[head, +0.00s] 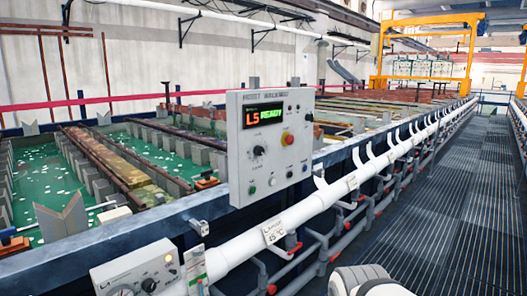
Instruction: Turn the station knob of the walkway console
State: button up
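The walkway console (271,180) is a light grey box standing upright at the middle of the head view, beside the tank rail. Its display (264,116) reads "L5 READY" in red and green. A black knob (258,151) sits on the left of its face, below the display; its small markings are too small to read. A red button (288,139) is to the right of the knob. Several small buttons line the bottom of the face. A rounded white part of my own body shows at the bottom edge, but my gripper does not show.
A white pipe (325,197) with upright hooks runs along the tank rail in front of the console. A second grey control box (135,275) stands at the bottom left. Green tanks (75,198) lie behind the console. The grated walkway (440,190) at right is clear.

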aim_at(259, 150)
jog(key=z, duration=0.1)
jog(key=i, duration=0.55)
jog(key=z, duration=0.75)
